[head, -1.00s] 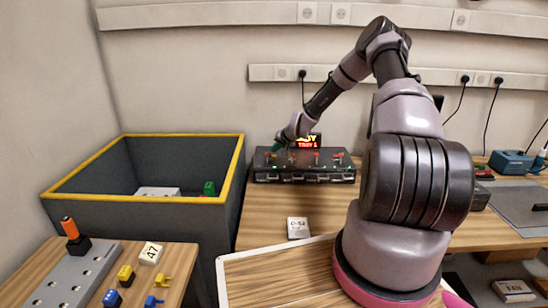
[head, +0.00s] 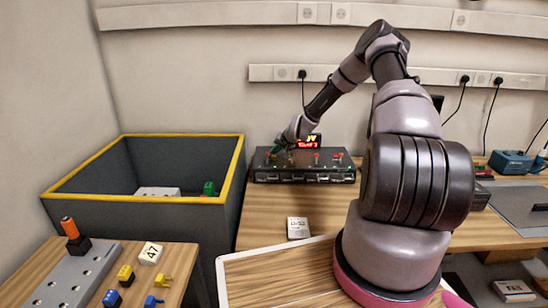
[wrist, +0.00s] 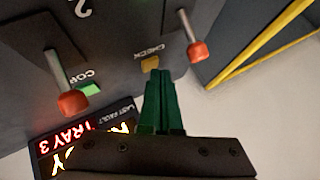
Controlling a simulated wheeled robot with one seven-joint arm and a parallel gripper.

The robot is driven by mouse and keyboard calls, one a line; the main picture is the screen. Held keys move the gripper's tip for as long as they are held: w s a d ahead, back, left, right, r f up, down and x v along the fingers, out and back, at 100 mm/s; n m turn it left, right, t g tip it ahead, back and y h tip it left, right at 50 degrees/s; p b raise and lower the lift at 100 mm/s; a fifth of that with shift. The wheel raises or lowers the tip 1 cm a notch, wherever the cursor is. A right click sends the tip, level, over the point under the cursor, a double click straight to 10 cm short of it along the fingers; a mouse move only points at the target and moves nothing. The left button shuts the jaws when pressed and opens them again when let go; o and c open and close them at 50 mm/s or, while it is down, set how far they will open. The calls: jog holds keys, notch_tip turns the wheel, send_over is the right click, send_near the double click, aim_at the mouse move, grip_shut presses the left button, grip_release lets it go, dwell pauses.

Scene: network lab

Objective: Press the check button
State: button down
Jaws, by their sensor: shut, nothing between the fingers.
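The check button (wrist: 150,63) is a small yellow square under the CHECK label on the dark control box (head: 335,176). In the wrist view my gripper (wrist: 159,74) has its green fingers together and empty, with the tips right by the button's lower edge. I cannot tell whether they touch it. In the head view my gripper (head: 278,147) is at the box's left end, and the button cannot be made out there.
Red-knobbed levers (wrist: 72,101) and (wrist: 197,51) stand on both sides of the fingers. A green button (wrist: 90,88) and a lit red display (wrist: 70,143) are close by. A grey bin with a yellow rim (head: 233,165) stands left of the box.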

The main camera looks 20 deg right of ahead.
aim_at(275, 158)
jog(key=shift+f, duration=0.3)
dwell(0.4)
jog(key=shift+r, duration=0.8)
jog(key=shift+r, duration=2.5)
